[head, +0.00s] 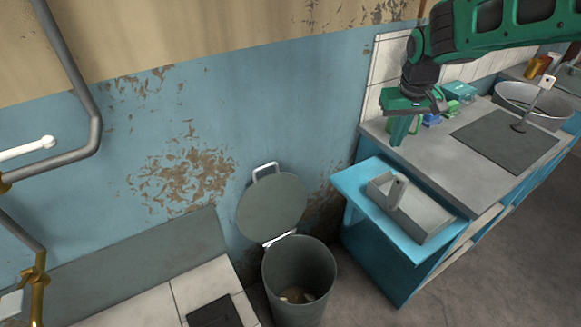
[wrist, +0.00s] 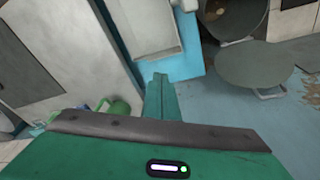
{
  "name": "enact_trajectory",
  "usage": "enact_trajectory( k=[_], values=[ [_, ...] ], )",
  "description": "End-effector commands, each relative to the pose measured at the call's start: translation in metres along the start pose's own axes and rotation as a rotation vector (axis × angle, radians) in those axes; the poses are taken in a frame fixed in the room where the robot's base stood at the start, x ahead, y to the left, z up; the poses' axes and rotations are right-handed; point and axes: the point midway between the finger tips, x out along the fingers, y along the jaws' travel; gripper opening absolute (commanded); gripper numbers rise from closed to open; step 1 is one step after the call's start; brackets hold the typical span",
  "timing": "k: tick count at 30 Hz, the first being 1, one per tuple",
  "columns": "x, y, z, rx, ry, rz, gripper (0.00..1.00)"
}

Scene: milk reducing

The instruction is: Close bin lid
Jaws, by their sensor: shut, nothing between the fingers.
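The grey round bin (head: 299,285) stands on the floor against the blue wall, with some scraps inside. Its round lid (head: 272,207) is open, tilted up and back against the wall, with a metal handle (head: 264,171) on its top edge. In the wrist view the lid (wrist: 258,66) is at right, with the bin (wrist: 230,20) above it. My green gripper (head: 397,130) is shut and empty, above the counter to the right of the bin and higher than the lid. Its closed fingers also show in the wrist view (wrist: 160,88), apart from the lid.
A low blue cabinet (head: 360,187) holds a grey tray (head: 432,218) right of the bin. Behind it is a grey counter (head: 400,150) with small green and blue items and a metal basin (head: 535,105). Pipes (head: 88,110) run along the left wall. Open air lies between gripper and lid.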

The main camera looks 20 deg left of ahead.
Motion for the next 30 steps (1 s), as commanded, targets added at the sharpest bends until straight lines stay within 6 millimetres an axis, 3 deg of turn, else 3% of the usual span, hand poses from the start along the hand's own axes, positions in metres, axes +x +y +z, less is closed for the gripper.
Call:
enact_trajectory(
  k=[1, 6, 9, 12, 17, 23, 30],
  values=[
    [0.015, -0.04, -0.018, -0.063, 0.009, -0.018, 0.0],
    [0.052, -0.159, -0.057, -0.226, 0.052, -0.077, 0.0],
    [0.069, -0.216, -0.065, -0.294, 0.07, -0.109, 0.0],
    [0.08, -0.255, -0.068, -0.339, 0.08, -0.131, 0.0],
    [0.09, -0.281, -0.069, -0.368, 0.089, -0.147, 0.0],
    [0.111, -0.286, -0.069, -0.37, 0.088, -0.147, 0.0],
    [0.152, -0.292, -0.071, -0.369, 0.087, -0.147, 0.0]
  ],
)
